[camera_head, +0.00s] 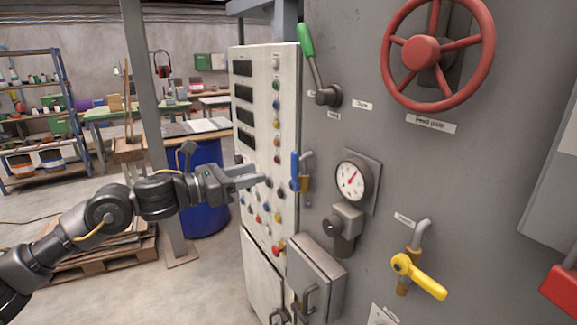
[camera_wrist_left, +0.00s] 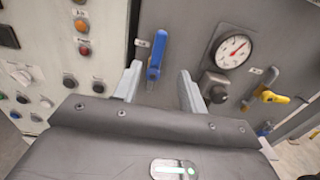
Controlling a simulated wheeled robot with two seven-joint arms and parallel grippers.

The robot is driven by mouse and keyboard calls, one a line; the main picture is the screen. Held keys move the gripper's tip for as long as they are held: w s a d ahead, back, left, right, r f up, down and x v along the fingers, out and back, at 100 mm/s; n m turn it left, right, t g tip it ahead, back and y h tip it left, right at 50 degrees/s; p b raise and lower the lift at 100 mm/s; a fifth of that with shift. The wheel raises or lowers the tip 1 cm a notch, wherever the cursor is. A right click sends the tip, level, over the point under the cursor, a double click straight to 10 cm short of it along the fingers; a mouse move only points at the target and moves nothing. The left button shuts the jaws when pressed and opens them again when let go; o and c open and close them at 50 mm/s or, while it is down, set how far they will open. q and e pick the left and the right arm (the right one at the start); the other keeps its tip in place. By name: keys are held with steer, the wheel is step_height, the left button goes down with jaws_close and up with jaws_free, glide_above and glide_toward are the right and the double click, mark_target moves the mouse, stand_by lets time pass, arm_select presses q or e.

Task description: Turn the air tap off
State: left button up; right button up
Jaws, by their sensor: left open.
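A tap with a blue lever (camera_head: 295,171) and a brass body is on the left part of the grey machine front. The lever stands upright; in the left wrist view the blue lever (camera_wrist_left: 157,54) shows between and beyond my fingertips. A second tap with a yellow lever (camera_head: 427,281) sits lower right, its lever slanting down to the right. The tap labels are too small to read. My left gripper (camera_head: 256,176) is open and empty, left of the blue lever and pointing at it. It looks apart from the lever. My right gripper is out of view.
A pressure gauge (camera_head: 351,181) and a dark regulator knob (camera_head: 333,228) sit right of the blue tap. A green-handled lever (camera_head: 308,42) and a red handwheel (camera_head: 438,52) are above. A white button panel (camera_head: 262,130) stands at the left, with a grey box (camera_head: 316,272) below.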

mark_target(292, 163)
arm_select(q)
steer(key=p+x, duration=0.4)
steer(key=x, duration=0.5)
steer(key=shift+w+d+r, duration=0.15)
steer(key=shift+w+d+p, duration=0.35)
steer(key=shift+d+p, duration=0.05)
steer(key=shift+d, duration=0.2)
steer(key=shift+c, duration=0.3)
jaws_close()
